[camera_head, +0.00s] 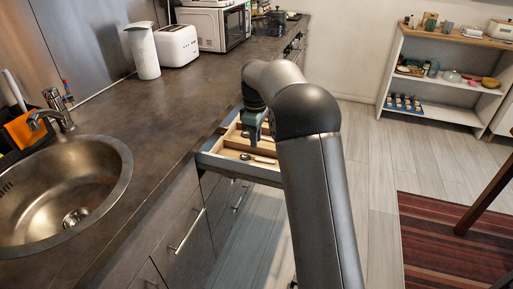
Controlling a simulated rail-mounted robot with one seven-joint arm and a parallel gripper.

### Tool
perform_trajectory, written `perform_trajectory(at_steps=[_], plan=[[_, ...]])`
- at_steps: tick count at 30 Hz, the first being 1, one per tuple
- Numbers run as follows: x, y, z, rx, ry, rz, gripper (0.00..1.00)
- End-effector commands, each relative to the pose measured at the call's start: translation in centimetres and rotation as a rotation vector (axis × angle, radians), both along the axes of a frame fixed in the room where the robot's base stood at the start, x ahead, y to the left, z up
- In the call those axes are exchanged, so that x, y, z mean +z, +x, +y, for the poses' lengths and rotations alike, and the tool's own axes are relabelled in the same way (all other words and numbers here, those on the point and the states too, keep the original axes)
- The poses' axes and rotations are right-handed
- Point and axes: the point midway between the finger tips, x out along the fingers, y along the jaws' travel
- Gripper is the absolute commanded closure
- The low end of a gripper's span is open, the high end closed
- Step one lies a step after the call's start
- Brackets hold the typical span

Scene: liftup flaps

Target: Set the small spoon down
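An open drawer (209,160) under the counter holds a light wooden organizer (232,153) with several compartments. A small dark spoon-like piece of cutlery (260,160) lies in the front part of the drawer; I cannot tell for sure whether it is the small spoon. My gripper (254,141) points down over the drawer, just behind that piece. The fingertips are small and dark in this view, so I cannot tell whether they are open, shut or holding something. My own arm hides the right side of the drawer.
A dark countertop (165,110) runs along the left, with a round metal sink (60,195), a white jug (143,50), a toaster (177,45) and a microwave (225,25). A white shelf (440,105) stands at the back right. The floor (365,150) right of my arm is clear.

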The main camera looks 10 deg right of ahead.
Motion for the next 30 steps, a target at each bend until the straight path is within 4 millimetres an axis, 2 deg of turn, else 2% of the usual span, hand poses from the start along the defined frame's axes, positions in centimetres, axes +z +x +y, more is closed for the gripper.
perform_trajectory(at_steps=[5,7,8,11,14,17,18,21,24,27,30], plan=[[0.7,-0.1,0.0,-0.003,0.000,0.000,0.78],[0.9,-0.7,0.0,-0.021,0.000,0.001,0.78],[1.1,-1.3,0.0,-0.037,0.001,0.000,0.78],[2.1,-4.4,0.1,-0.130,0.003,0.000,0.78],[3.0,-9.9,0.3,-0.283,0.005,-0.001,0.78],[3.0,-16.8,0.6,-0.464,0.006,0.000,0.78],[2.7,-19.8,0.7,-0.537,0.006,-0.001,0.78],[1.3,-26.8,0.9,-0.709,0.004,0.000,0.78],[-0.5,-32.5,1.0,-0.848,0.000,0.000,0.78],[-2.0,-36.3,1.1,-0.942,-0.003,0.001,0.78],[-2.9,-38.2,1.1,-0.992,-0.005,0.003,0.78]])
